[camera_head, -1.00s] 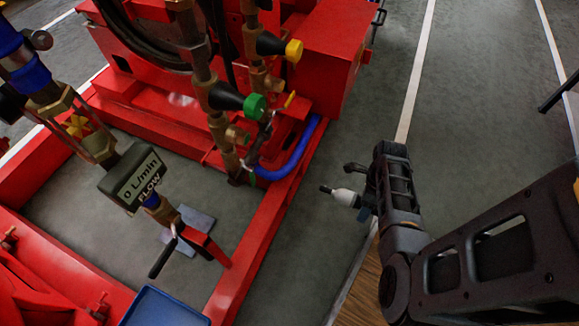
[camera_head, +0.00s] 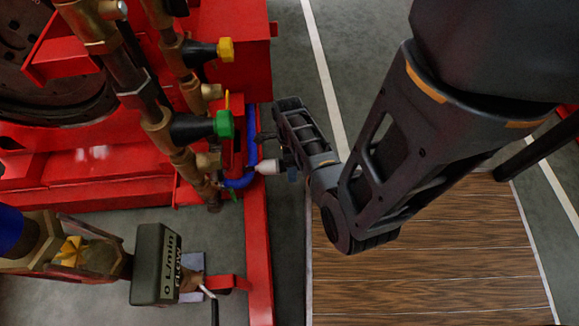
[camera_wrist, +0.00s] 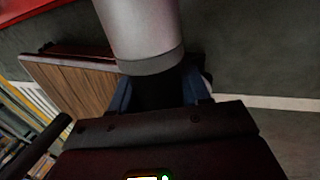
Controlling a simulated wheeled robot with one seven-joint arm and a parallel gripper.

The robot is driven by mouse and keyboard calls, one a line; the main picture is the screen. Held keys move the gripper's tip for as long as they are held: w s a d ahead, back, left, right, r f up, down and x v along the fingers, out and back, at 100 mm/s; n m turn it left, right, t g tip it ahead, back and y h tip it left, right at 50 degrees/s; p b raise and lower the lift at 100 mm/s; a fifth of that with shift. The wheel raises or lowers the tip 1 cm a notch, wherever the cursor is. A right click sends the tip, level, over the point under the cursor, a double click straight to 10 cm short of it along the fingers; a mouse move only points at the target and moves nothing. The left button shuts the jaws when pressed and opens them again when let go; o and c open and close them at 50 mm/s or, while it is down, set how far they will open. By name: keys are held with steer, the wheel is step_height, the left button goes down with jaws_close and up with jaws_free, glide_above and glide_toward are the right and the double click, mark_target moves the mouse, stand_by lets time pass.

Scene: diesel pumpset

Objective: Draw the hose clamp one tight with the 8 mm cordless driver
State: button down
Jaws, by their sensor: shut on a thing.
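My gripper (camera_head: 284,163) is shut on the cordless driver (camera_head: 266,167), whose pale body and dark tip point left. In the wrist view my gripper (camera_wrist: 158,92) holds the driver's grey cylindrical body (camera_wrist: 140,35) between dark blue fingers. The blue hose (camera_head: 252,140) curves down and left to a brass fitting on the red pumpset. The driver's tip is at the lower bend of the hose in the head view; I cannot tell whether it touches anything. The hose clamp is too small to make out, and its screw cannot be seen.
Brass pipes with a green-knobbed valve (camera_head: 224,124) and a yellow-knobbed valve (camera_head: 225,50) stand left of the hose. A red frame rail (camera_head: 257,250) runs below it. A flow meter (camera_head: 157,265) is at lower left. Wooden flooring (camera_head: 430,270) lies at right.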

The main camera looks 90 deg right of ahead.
mark_target(272, 169)
steer(key=shift+r+p, duration=0.25)
steer(key=shift+p, duration=0.15)
steer(key=shift+w+a+f, duration=0.1)
steer(key=shift+w+a, duration=0.05)
steer(key=shift+w, duration=1)
steer(key=shift+w+a, duration=0.1)
steer(key=shift+w, duration=1)
steer(key=shift+p, duration=0.7)
steer(key=shift+w, duration=0.15)
steer(key=shift+w, duration=0.25)
steer(key=shift+w+a+p, duration=0.1)
steer(key=shift+w+p, duration=0.1)
steer(key=shift+p, duration=0.2)
stand_by(1.1)
stand_by(0.8)
